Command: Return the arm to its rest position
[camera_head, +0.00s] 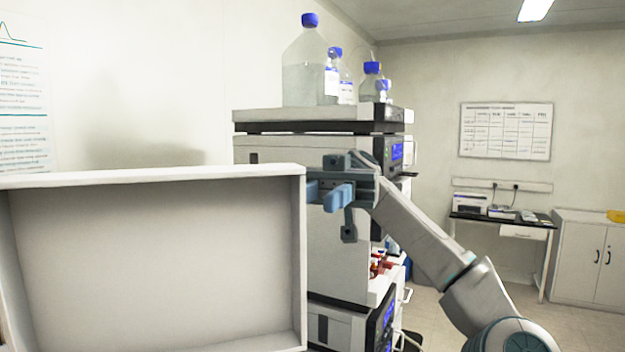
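My gripper (326,196) is at the end of my arm (420,240), which reaches up from the lower right. It is raised in front of the instrument stack (335,250), close to the right edge of the pale open-fronted box. Its two blue fingers stand apart with a gap between them, and I see nothing held there.
The pale box (301,250) fills the left foreground. Clear bottles with blue caps (304,70) stand in a tray (300,114) on top of the stack. A desk (500,222) and a white cabinet (590,258) stand at the far right, with open floor before them.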

